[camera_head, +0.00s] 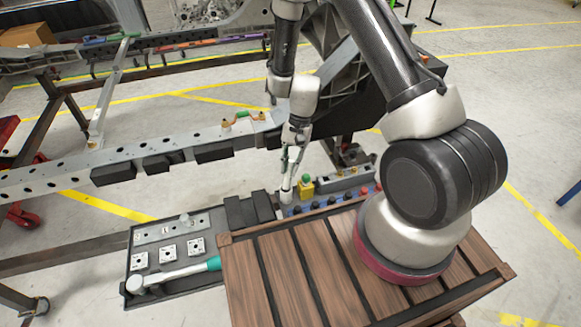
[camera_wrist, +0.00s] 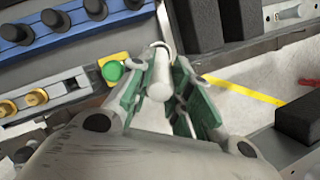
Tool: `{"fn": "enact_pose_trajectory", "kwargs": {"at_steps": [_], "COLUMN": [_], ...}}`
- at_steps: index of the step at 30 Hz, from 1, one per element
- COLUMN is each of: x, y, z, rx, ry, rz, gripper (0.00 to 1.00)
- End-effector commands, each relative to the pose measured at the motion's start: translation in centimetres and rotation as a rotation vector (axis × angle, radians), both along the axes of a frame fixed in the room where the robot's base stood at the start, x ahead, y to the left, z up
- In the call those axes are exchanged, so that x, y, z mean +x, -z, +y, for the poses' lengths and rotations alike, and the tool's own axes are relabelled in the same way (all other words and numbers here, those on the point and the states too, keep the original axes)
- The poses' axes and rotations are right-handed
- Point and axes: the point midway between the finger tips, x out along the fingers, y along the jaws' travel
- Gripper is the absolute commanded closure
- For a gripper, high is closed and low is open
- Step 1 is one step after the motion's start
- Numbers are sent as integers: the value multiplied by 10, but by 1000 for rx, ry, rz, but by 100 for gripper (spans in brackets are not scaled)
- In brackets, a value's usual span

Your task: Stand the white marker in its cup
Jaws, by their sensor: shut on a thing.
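In the wrist view, the white marker (camera_wrist: 161,78) is between the two green-padded fingers of my gripper (camera_wrist: 170,90), which is shut on it. A thin pale ring (camera_wrist: 163,45), perhaps the cup's rim, curves around the far end of the marker. I cannot tell whether the marker is inside it. In the head view, my gripper (camera_head: 290,165) points down, with a white upright shape (camera_head: 286,190) below its fingertips. I cannot separate marker from cup there.
A yellow block with a green button (camera_head: 305,187) stands close on the right. A blue rail with dark knobs (camera_head: 320,203) and black blocks (camera_head: 248,210) are nearby. A grey tray (camera_head: 185,284) holds a hammer (camera_head: 170,275). The perforated beam (camera_head: 150,160) runs on the left.

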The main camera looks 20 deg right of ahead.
Motion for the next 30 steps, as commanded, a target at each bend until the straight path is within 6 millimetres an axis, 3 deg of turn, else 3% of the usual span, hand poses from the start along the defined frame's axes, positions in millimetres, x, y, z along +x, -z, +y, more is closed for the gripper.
{"fn": "enact_pose_trajectory", "kwargs": {"at_steps": [19, 30], "x": [0, -1], "y": [-57, -63], "z": [0, 0], "rx": [1, 0], "ry": [0, 1], "rz": [-2, 0], "gripper": [100, 100]}}
